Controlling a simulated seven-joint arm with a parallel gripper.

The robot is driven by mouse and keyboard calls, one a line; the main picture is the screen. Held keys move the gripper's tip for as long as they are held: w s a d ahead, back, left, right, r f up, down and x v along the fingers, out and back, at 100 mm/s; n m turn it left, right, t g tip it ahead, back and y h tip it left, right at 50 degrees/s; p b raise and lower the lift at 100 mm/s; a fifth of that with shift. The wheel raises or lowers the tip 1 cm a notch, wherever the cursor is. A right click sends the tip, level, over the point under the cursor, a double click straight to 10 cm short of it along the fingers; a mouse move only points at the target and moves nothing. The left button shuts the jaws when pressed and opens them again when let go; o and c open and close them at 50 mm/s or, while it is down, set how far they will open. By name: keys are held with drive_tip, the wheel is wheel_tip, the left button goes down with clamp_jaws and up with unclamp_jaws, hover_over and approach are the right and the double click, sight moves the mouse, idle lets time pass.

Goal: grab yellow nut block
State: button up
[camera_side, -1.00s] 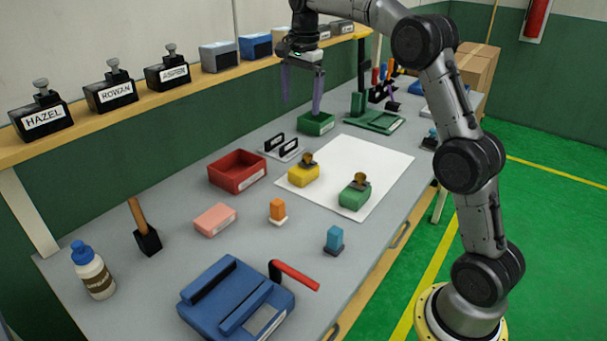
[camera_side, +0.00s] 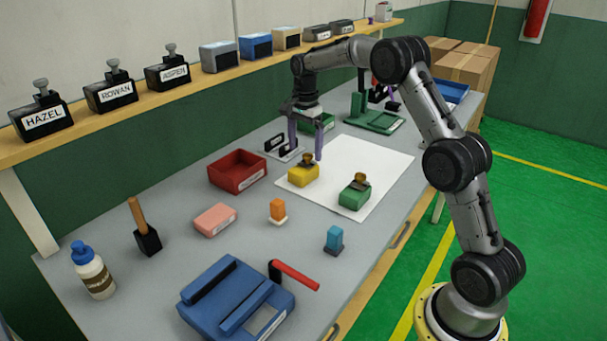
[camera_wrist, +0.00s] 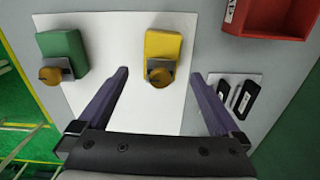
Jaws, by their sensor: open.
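The yellow nut block (camera_side: 303,175) sits on the white sheet (camera_side: 375,160), with a brass-coloured nut on a metal piece at its top. In the wrist view the yellow block (camera_wrist: 163,45) lies ahead of my gripper, roughly between the lines of its two fingers. My gripper (camera_side: 306,150) is open and empty, its purple fingers above and close to the block in the side view. The wrist view shows the gripper's fingers (camera_wrist: 160,76) spread apart. I cannot tell whether a finger touches the block.
A green nut block (camera_side: 354,196) stands on the sheet to the right. A holder with black pieces (camera_side: 281,147) and a red bin (camera_side: 238,170) are at the left. A green box (camera_side: 326,121) is partly hidden behind my gripper. The sheet's right part is clear.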

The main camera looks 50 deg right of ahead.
sight(304, 157)
drive_tip(key=shift+w+f, duration=0.1)
drive_tip(key=shift+f, duration=2.25)
drive_tip(key=c, duration=1.6)
